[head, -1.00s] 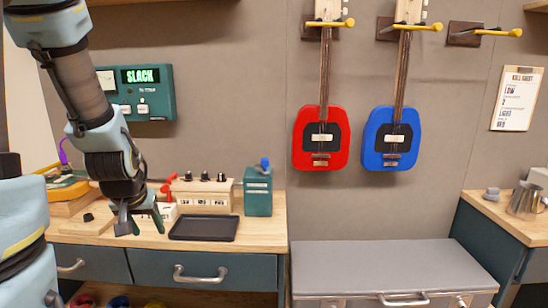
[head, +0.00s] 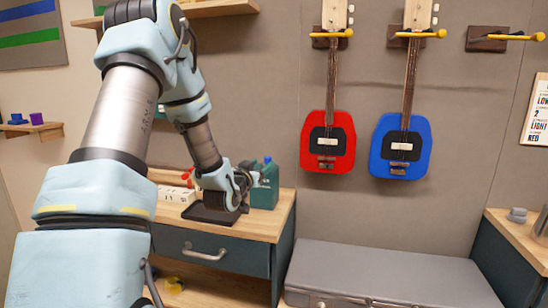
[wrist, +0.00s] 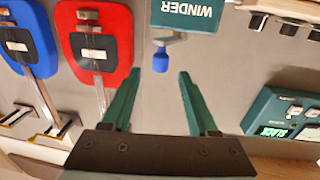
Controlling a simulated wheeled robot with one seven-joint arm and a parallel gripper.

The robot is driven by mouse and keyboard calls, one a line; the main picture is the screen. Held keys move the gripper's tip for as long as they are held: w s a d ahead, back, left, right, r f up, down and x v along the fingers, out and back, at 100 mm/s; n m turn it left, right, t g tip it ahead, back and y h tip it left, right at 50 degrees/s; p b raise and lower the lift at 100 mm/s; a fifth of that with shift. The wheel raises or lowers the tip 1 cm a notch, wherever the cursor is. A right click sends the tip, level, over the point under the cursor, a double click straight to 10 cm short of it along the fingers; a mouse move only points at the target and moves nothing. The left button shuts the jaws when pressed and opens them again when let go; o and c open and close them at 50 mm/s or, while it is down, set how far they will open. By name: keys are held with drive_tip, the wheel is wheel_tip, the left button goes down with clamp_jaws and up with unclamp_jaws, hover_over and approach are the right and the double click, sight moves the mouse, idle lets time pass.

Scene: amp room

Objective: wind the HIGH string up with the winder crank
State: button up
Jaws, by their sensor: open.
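The teal winder box (head: 266,188) stands at the back right of the bench, partly hidden behind my arm. In the wrist view, its WINDER label (wrist: 192,12) is upside down. Its crank ends in a blue knob (wrist: 162,60), which also shows above the box in the head view (head: 267,160). My gripper (wrist: 160,78) is open and empty. In the wrist view, the knob lies just beyond the gap between the fingertips, with no contact visible. In the head view, my gripper (head: 246,180) is beside the box. The tuner display (wrist: 272,130) reads SLACK.
A red guitar (head: 328,140) and a blue guitar (head: 400,145) hang on the wall at right. A black tray (head: 212,215) lies below my wrist. A grey case (head: 390,275) stands right of the bench. The wall area between the winder and red guitar is clear.

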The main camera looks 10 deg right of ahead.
drive_tip(key=p+x, duration=0.2)
drive_tip(key=x, duration=0.6)
drive_tip(key=shift+w+d+p, duration=0.2)
drive_tip(key=shift+w+p, duration=0.15)
drive_tip(key=shift+w, duration=0.05)
drive_tip(key=shift+c, duration=0.2)
clamp_jaws()
